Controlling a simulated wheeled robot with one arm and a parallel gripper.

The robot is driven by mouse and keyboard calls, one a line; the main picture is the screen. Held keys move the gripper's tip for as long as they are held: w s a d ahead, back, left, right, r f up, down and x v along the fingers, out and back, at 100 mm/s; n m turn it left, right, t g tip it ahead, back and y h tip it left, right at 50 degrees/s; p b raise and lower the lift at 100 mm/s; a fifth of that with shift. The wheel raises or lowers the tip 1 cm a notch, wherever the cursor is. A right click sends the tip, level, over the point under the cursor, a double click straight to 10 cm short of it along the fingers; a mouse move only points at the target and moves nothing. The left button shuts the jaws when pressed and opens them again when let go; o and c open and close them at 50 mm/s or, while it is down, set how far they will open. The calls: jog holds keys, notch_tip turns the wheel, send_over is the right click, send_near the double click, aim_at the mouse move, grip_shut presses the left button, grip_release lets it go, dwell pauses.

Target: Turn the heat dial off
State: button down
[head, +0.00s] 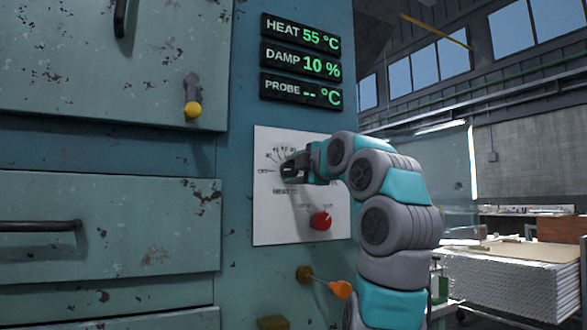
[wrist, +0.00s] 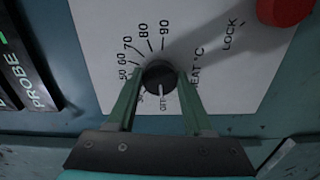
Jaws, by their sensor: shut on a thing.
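The heat dial (wrist: 160,76) is a round black knob on a white panel (head: 267,225). In the wrist view its white pointer line faces down the picture, toward the OFF label (wrist: 163,104). The numbers 50 to 90 fan around the dial. My gripper (wrist: 160,84) is shut on the dial, one finger on each side of it. In the head view my gripper (head: 290,168) reaches the panel from the right and largely hides the dial. The heat readout (head: 303,35) shows 55 °C.
A red knob (head: 320,221) sits below the dial, near the word LOCK in the wrist view. Damp and probe readouts (head: 301,76) are above. An orange-tipped lever (head: 340,289) sticks out below the panel. Cabinet doors with handles (head: 40,226) fill the left.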

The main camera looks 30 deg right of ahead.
jog(key=shift+c, duration=1.4)
grip_release()
jog(key=shift+s, duration=0.1)
jog(key=s+b, duration=0.1)
jog(key=s, duration=0.6)
jog(key=shift+s, duration=0.25)
jog(key=shift+d, duration=0.1)
